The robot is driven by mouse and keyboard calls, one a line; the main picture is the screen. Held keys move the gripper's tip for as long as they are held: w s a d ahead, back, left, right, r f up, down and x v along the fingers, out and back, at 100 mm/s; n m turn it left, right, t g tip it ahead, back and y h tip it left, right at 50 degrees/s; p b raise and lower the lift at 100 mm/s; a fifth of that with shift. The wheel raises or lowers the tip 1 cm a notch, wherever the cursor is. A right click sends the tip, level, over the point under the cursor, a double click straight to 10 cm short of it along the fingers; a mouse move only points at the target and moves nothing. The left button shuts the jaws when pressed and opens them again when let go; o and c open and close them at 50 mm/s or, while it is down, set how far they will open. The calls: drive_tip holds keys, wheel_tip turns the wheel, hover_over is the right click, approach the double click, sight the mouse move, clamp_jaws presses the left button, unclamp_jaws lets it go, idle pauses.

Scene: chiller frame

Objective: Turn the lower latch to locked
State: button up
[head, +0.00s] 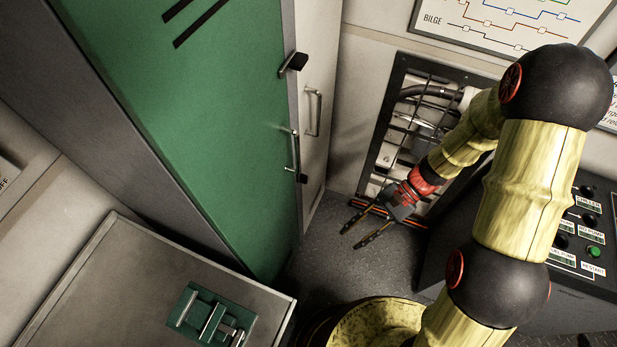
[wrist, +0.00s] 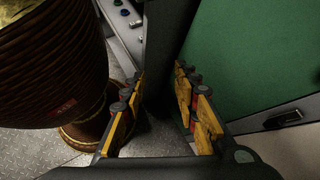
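The tall green door (head: 200,100) stands left of centre in the head view. A black latch (head: 293,64) sits high on its right edge, with its lever sticking out at a slant. A smaller dark piece (head: 302,178), seemingly the lower latch, sits lower on that edge; its setting cannot be made out. My gripper (head: 350,239) is open and empty, low and to the right of the door, apart from it. In the wrist view its fingers (wrist: 159,70) are spread, with the green door (wrist: 265,60) to the right. A black latch (wrist: 282,118) shows there on a grey edge; which one is unclear.
A metal handle (head: 295,150) is on the green door, and another handle (head: 314,112) is on the pale panel beside it. A caged pipe recess (head: 395,150) is behind my arm. A grey cabinet top (head: 120,290) with a green fixture (head: 212,315) is front left. A button console (head: 570,240) is right.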

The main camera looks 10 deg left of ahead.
drive_tip(key=w+a+f+m+y, duration=0.2)
drive_tip(key=a+f+m+y, duration=0.3)
drive_tip(key=a+f, duration=0.2)
drive_tip(key=m+t+y, duration=0.5)
drive_tip(key=m+t, duration=0.3)
drive_tip(key=t, duration=0.2)
approach(307, 178)
drive_tip(key=a, duration=0.5)
drive_tip(key=w+a, duration=0.1)
drive_tip(key=a, duration=0.1)
drive_tip(key=w+a, duration=0.1)
drive_tip(key=a, duration=0.1)
drive_tip(key=shift+a+f, duration=0.25)
drive_tip(key=shift+c, duration=1.2)
